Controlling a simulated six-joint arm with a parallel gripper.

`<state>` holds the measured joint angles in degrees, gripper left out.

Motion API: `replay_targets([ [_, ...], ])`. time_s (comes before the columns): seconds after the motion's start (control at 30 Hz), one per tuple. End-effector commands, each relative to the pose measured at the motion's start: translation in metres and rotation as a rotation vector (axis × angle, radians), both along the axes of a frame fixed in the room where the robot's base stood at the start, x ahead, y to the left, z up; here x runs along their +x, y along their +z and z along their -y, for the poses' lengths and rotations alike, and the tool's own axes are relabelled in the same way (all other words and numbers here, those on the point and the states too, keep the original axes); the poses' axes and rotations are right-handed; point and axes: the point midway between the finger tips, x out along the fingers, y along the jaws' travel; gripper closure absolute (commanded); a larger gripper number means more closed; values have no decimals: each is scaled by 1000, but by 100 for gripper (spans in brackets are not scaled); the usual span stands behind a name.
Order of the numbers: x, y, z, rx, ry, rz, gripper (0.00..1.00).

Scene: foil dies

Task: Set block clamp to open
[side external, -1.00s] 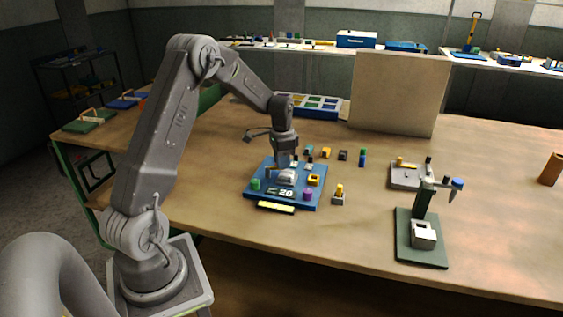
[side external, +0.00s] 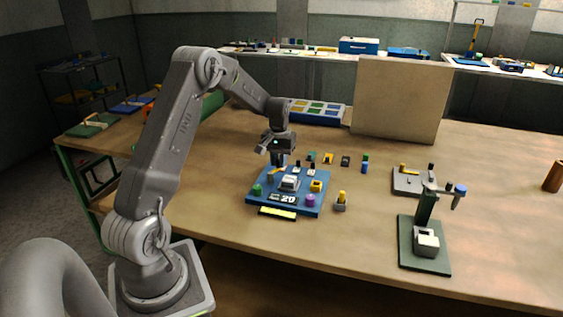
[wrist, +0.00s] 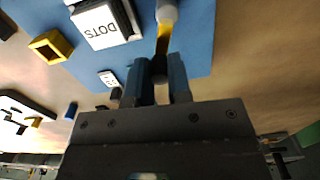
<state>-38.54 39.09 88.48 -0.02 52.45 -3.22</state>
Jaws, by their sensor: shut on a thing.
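A blue board (side external: 262,199) lies on the table with small fixtures on it. A white block marked DOTS (wrist: 100,25) sits in a dark frame on the board; in the side view it is the pale block (side external: 290,183). Beside it a yellow lever (wrist: 163,40) extends from a round grey post (wrist: 167,13); I take this to be the block clamp. My gripper (wrist: 159,72) is shut on the lever's dark far end, between its blue-grey fingers. In the side view my gripper (side external: 278,163) is low over the board's back left. The grip itself is partly hidden.
A yellow square ring (wrist: 50,46), a purple knob (side external: 311,200) and a green knob (side external: 257,190) stand on the board. Several small parts lie behind it. A green-based stand (side external: 425,262) is at right; the table between is mostly clear.

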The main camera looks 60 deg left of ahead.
Motion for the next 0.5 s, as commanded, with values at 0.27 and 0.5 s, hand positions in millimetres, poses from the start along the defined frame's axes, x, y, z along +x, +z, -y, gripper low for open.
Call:
replay_targets([
  [0.27, -5, 1, -9, 1, 215, 1, 100],
  [0.5, -8, 1, -13, 1, 332, 1, 100],
])
